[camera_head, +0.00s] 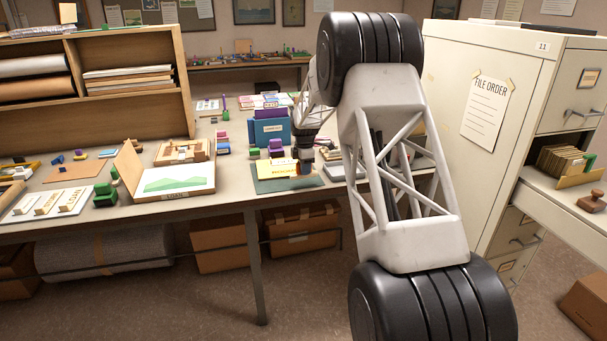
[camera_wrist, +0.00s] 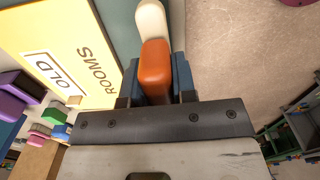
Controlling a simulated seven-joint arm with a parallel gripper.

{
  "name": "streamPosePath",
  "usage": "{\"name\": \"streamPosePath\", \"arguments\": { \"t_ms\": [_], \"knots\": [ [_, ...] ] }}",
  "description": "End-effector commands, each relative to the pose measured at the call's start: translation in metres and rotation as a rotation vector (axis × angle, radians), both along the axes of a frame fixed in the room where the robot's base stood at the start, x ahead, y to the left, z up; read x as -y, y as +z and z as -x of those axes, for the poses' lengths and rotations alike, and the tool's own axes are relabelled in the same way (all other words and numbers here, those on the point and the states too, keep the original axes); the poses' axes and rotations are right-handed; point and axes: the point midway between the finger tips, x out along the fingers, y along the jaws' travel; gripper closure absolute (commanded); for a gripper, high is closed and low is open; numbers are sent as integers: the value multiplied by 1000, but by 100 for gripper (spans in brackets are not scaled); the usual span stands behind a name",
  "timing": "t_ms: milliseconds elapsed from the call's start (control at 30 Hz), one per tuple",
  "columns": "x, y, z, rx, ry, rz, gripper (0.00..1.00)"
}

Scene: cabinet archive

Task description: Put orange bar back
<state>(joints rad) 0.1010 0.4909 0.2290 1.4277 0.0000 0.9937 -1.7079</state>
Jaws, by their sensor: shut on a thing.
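The orange bar (camera_wrist: 154,66) stands out between the two dark fingers of my gripper (camera_wrist: 156,84) in the wrist view, and the fingers are shut on it. A cream rounded piece (camera_wrist: 150,22) shows just past the bar's far end; I cannot tell whether they touch. A yellow sheet marked "OLD ROOMS" (camera_wrist: 70,55) lies to the left of the bar. In the head view my gripper (camera_head: 305,168) is low over the table, at the right edge of the yellow sheet (camera_head: 280,168) on a green mat (camera_head: 270,186). The orange bar is not distinguishable there.
A blue file holder (camera_head: 270,132) stands behind the mat. A picture board (camera_head: 180,182) and green blocks (camera_head: 105,195) lie to the left. At right is a cream cabinet (camera_head: 490,120) with an open drawer (camera_head: 565,205) holding files and a stamp.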

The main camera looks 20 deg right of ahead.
Motion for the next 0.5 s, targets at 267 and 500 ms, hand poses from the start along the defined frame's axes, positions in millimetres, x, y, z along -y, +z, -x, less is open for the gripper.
{"name": "streamPosePath", "arguments": {
  "t_ms": [267,500],
  "knots": [
    [1,-2,-12,0,0,0,97],
    [2,-24,-17,-3,0,0,97]
  ]
}}
